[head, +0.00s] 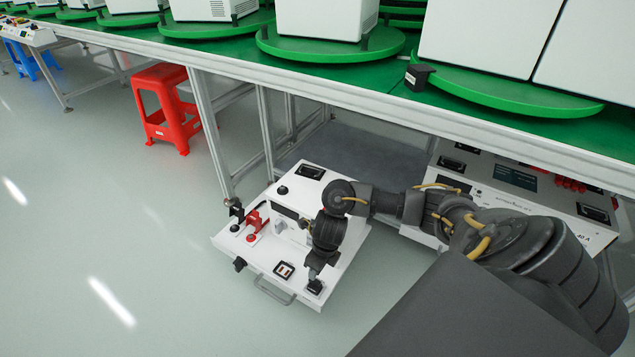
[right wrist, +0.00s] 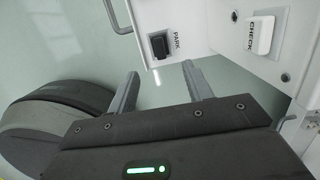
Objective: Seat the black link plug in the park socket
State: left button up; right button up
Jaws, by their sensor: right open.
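A black block (right wrist: 158,45) sits at the PARK label on the corner of a white panel in the right wrist view. It looks like the link plug in the park socket, but I cannot tell how deep it sits, or plug and socket apart. In the head view the black part (head: 315,287) is at the near right corner of the pulled-out white panel (head: 262,262). My right gripper (right wrist: 160,70) is open, its two fingers apart and short of the block, one to each side of it in the picture. It points down over that corner in the head view (head: 317,272). My left gripper is out of view.
A white CHECK switch (right wrist: 260,35) is right of the park spot. The panel also carries a red lever (head: 254,222), black knobs and a front handle (head: 273,291). The green-topped line table (head: 400,95) overhangs behind. A red stool (head: 166,105) stands left; the floor in front is clear.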

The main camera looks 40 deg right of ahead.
jog(key=shift+s+r, duration=0.1)
jog(key=shift+r, duration=0.35)
